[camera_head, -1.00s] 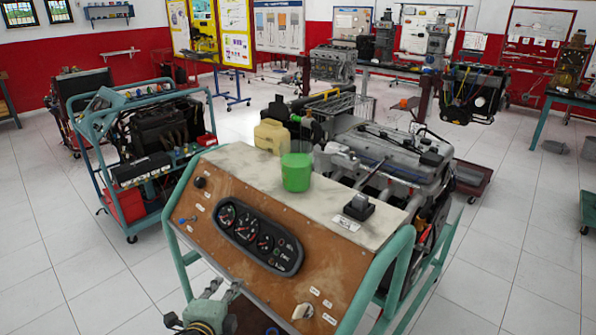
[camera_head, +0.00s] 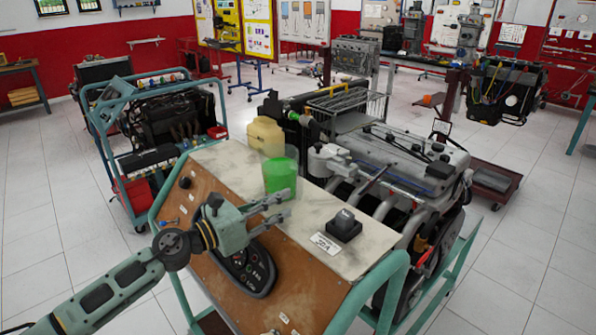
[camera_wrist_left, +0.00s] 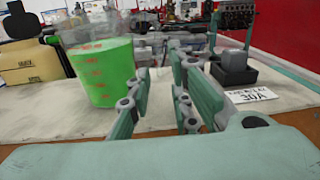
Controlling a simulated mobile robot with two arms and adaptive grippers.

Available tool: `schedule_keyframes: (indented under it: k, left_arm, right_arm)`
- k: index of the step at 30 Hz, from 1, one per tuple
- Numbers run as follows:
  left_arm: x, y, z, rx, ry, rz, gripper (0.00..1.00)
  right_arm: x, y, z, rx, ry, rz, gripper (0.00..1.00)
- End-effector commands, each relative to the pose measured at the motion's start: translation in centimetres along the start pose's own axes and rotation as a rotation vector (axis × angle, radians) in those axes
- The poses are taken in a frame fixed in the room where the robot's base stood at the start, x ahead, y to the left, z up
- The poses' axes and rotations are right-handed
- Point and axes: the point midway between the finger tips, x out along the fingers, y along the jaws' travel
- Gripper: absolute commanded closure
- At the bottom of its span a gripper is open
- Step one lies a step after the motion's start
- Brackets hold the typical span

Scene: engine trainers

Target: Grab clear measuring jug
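The clear measuring jug (camera_head: 280,172) holds green liquid and stands upright on the pale top of the engine trainer's panel (camera_head: 212,158). In the left wrist view the jug (camera_wrist_left: 103,70) shows red markings, left of the fingers. My left gripper (camera_head: 285,204) is open and empty in front of the jug, slightly to its right in the head view. A gap shows between its fingers in the left wrist view (camera_wrist_left: 160,80), and the jug is not between them. I cannot tell whether a finger touches the jug. My right gripper is out of view.
A yellowish bottle (camera_head: 265,136) stands behind the jug, left of it. A black switch block (camera_head: 343,226) with a "30A" label is right of my gripper. The engine (camera_head: 395,160) is behind the panel. Another trainer (camera_head: 160,130) stands at the left.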

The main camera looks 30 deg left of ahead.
Motion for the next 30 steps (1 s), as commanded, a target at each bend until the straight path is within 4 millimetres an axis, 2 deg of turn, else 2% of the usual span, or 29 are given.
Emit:
schedule_keyframes:
  k: [6,15,20,24,30]
  left_arm:
    - [1.8,0.0,0.2,0.034,0.012,-0.013,0.81]
    - [3.6,0.1,0.5,0.030,0.010,-0.011,0.81]
    - [5.8,0.1,0.7,0.028,0.009,-0.011,0.81]
    - [7.2,0.2,0.4,0.028,0.011,-0.011,0.81]
    - [7.8,0.1,0.1,0.029,0.013,-0.012,0.81]
  right_arm:
    - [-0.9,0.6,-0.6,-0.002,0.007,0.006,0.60]
    - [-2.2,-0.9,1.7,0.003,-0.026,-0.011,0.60]
    - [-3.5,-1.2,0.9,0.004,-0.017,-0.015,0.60]
    - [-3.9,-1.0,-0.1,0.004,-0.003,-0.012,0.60]
    - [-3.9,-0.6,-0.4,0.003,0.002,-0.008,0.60]
